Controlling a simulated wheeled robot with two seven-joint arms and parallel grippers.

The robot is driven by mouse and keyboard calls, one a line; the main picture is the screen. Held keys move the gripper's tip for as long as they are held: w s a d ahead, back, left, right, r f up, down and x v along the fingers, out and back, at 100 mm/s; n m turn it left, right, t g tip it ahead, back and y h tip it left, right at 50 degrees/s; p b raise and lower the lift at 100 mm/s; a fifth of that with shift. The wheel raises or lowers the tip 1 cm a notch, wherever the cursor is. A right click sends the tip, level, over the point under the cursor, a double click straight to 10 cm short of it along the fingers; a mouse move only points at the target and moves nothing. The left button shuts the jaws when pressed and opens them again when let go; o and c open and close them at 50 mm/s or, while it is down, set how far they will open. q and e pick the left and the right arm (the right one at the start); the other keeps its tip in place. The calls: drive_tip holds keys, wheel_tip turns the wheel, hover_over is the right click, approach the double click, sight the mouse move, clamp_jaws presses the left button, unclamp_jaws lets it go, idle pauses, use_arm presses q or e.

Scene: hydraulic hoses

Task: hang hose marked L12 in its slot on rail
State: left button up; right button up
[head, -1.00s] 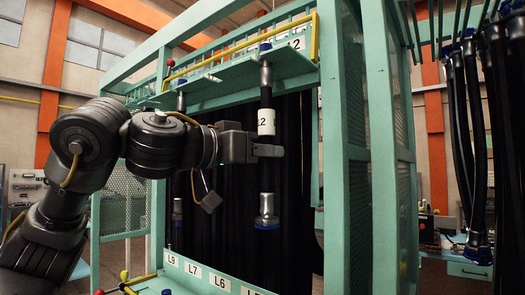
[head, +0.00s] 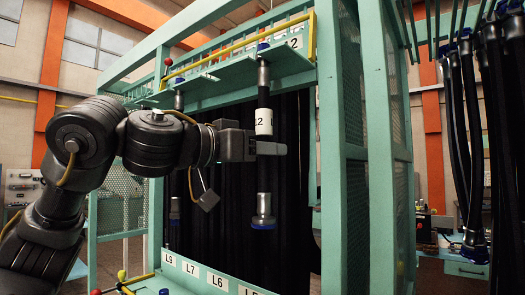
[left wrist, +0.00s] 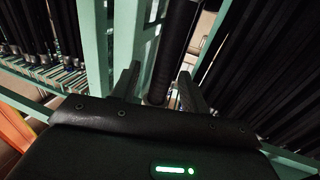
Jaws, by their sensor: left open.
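The black hose (head: 264,178) hangs upright near the right end of the rail plate (head: 235,72), its top fitting at the plate. Its white label (head: 264,121) shows only partly, ending in "2". A silver fitting with a blue end (head: 264,211) hangs free at its bottom. My left gripper (head: 270,148) is open at the hose just below the label, one finger crossing in front of it. In the left wrist view, the hose (left wrist: 177,40) runs between the spread fingers of the gripper (left wrist: 160,76). My right gripper is out of view.
The green frame post (head: 342,150) stands close on the right. A yellow bar (head: 240,45) runs above the rail plate. Several dark hoses hang behind, and others (head: 460,140) at the far right. A lower rail carries labels such as L7 (head: 190,269).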

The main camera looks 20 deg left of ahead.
use_arm(q)
drive_tip(key=shift+f, duration=0.1)
drive_tip(key=shift+s+a, duration=0.1)
drive_tip(key=b+v, duration=0.5)
drive_tip(key=v, duration=0.5)
drive_tip(key=shift+s+a, duration=0.15)
drive_tip(key=shift+s, duration=0.1)
